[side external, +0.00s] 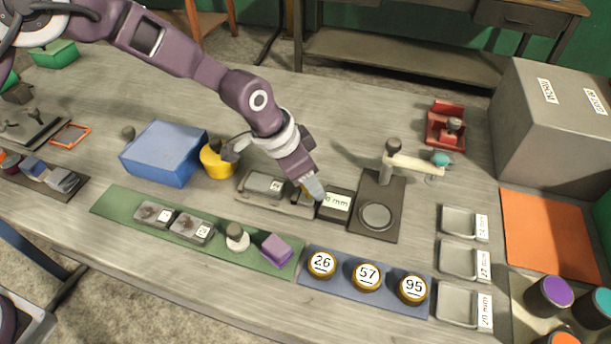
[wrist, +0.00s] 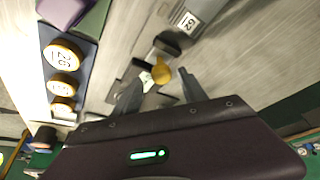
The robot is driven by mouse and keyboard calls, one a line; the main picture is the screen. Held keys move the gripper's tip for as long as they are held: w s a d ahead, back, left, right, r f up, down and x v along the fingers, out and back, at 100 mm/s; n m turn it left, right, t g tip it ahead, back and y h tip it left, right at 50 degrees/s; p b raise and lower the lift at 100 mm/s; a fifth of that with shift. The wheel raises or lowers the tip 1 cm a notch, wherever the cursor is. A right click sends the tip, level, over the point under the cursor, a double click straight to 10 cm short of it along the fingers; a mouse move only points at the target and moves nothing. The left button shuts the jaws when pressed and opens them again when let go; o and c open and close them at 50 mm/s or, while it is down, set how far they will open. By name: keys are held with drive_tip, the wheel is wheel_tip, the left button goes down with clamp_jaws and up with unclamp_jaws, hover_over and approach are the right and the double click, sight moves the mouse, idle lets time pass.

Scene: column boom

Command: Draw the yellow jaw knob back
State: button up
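The yellow jaw knob (wrist: 161,72) shows in the wrist view as a small rounded yellow piece near the middle. It sits beside a dark block (wrist: 168,44) and a small white label. My gripper (wrist: 158,90) is open, with its two dark fingers apart and the knob just beyond and between their tips. I cannot tell whether either finger touches it. In the side view my gripper (side external: 315,188) is low over the right end of the grey measuring fixture (side external: 264,184), beside a display reading in mm (side external: 337,202). There the fingers mostly hide the knob.
A dark plate with a lever post (side external: 376,216) stands right of the display. A blue box (side external: 163,152) and a yellow pot (side external: 216,162) stand left. A green mat (side external: 120,205) and numbered brass discs (side external: 367,276) lie in front. Labelled trays (side external: 458,260) are at right.

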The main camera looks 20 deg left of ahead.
drive_tip(key=v, duration=0.7)
idle(0.4)
drive_tip(key=s+a+r+n+t+y, duration=0.1)
drive_tip(key=s+a+r+n, duration=0.1)
drive_tip(key=s+a+r, duration=0.45)
drive_tip(key=s+a+r+n+t+y, duration=0.15)
drive_tip(key=s+a+r, duration=0.25)
drive_tip(key=a+r, duration=0.6)
drive_tip(key=s+a+n, duration=0.2)
drive_tip(key=s+a, duration=0.2)
drive_tip(key=s, duration=0.5)
drive_tip(key=s+a+n, duration=0.3)
drive_tip(key=s+a, duration=0.2)
drive_tip(key=s, duration=0.3)
drive_tip(key=shift+s+y, duration=0.35)
drive_tip(key=shift+s, duration=0.05)
drive_tip(key=shift+a+n, duration=0.1)
drive_tip(key=shift+n, duration=0.15)
